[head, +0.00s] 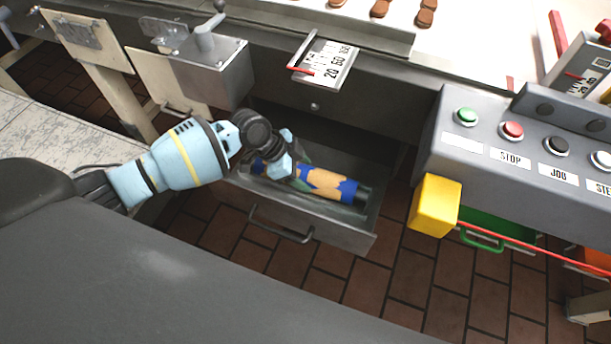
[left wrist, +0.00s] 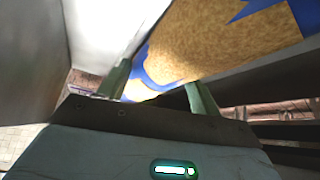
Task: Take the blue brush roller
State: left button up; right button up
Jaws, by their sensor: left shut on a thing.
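The blue brush roller (head: 327,184), blue with a tan jagged band and dark ends, lies lengthwise in an open grey drawer (head: 340,228). It fills the upper part of the left wrist view (left wrist: 215,50), close to the camera. My left gripper (head: 284,165) reaches down into the drawer over the roller's left part. In the left wrist view its two fingers (left wrist: 157,92) stand either side of the roller, shut on it. The gripper hides part of the roller in the head view. My right gripper is not in view.
A grey control panel (head: 490,155) with several buttons stands at the right, with a yellow block (head: 434,205) at its corner. A conveyor with brown biscuits (head: 425,18) runs above the drawer. A scale plate (head: 324,62) juts out over it. The brick floor (head: 330,290) before the drawer is clear.

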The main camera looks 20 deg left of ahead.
aim_at(302, 171)
pick_arm(q)
jog(key=shift+a, duration=0.1)
jog(key=shift+r, duration=0.45)
jog(key=shift+c, duration=0.9)
notch_tip(302, 171, up, 9)
jog(key=shift+r+p, duration=0.1)
jog(key=shift+p, duration=0.5)
grip_shut()
